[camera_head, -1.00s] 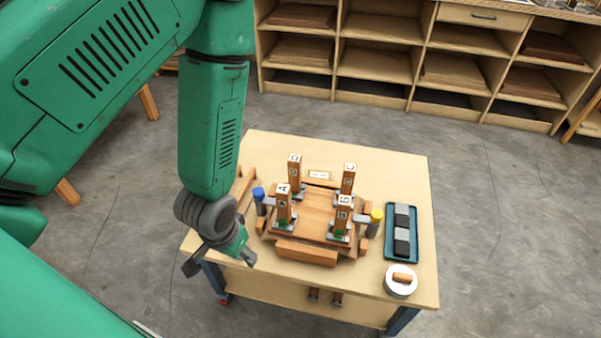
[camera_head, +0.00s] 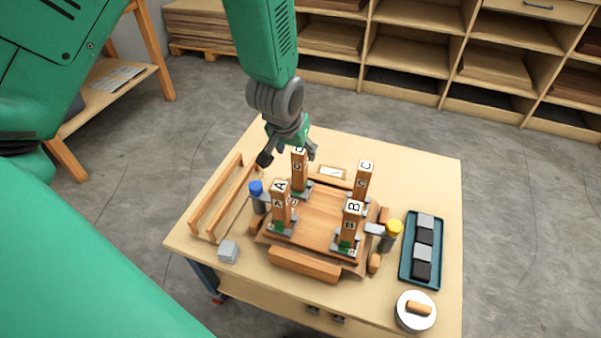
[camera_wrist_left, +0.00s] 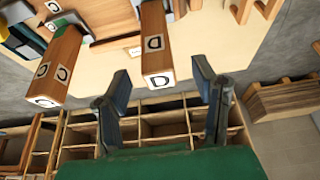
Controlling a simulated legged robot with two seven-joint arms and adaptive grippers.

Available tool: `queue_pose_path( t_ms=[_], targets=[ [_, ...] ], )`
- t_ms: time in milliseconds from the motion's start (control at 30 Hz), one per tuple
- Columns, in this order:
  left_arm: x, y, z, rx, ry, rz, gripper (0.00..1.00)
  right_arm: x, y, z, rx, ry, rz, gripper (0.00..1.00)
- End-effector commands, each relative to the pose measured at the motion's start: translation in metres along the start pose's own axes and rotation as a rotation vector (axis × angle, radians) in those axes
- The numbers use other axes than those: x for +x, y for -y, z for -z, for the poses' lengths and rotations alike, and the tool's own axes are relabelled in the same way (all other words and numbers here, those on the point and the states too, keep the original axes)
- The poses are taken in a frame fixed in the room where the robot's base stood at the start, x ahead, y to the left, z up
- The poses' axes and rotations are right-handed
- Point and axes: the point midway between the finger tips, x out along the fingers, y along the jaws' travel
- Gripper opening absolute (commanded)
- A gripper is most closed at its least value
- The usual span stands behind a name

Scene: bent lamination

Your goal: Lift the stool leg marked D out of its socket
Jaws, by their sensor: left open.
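The stool leg marked D (camera_head: 299,178) stands upright in its socket at the back left of the wooden fixture (camera_head: 325,215). Its top is partly hidden behind my left gripper (camera_head: 288,157). In the left wrist view, leg D (camera_wrist_left: 153,45) points its labelled end toward the space between the open fingers of my left gripper (camera_wrist_left: 164,95). The fingers appear apart from it. Leg A (camera_head: 281,205) stands at the front left, leg B (camera_head: 350,226) at the front right, and leg C (camera_head: 362,183) at the back right. My right gripper is not in view.
A blue-capped bottle (camera_head: 257,196) and a yellow-capped one (camera_head: 390,236) flank the fixture. A wooden rack (camera_head: 215,203) and a grey block (camera_head: 228,251) are at the left. A teal tray (camera_head: 408,270) and a round white container (camera_head: 415,312) are at the right.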

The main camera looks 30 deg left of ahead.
Motion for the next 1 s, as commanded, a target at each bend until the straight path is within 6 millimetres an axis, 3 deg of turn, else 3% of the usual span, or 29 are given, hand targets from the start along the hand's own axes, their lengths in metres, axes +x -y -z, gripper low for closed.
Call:
queue_pose_path(
  t_ms=[233,500,767,900,1000],
  targets=[
    [0.016,0.000,-0.001,0.000,-0.001,0.000,0.53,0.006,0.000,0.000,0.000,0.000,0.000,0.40],
    [0.056,-0.002,-0.002,0.000,0.000,0.000,0.53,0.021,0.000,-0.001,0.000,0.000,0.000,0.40],
    [0.058,-0.002,-0.001,0.001,-0.001,0.000,0.53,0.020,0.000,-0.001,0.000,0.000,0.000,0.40],
    [0.058,-0.002,-0.001,0.001,-0.001,0.000,0.04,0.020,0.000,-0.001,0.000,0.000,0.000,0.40],
    [0.058,-0.002,-0.001,0.001,-0.001,0.000,0.00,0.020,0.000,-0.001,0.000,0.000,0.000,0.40]
  ],
)
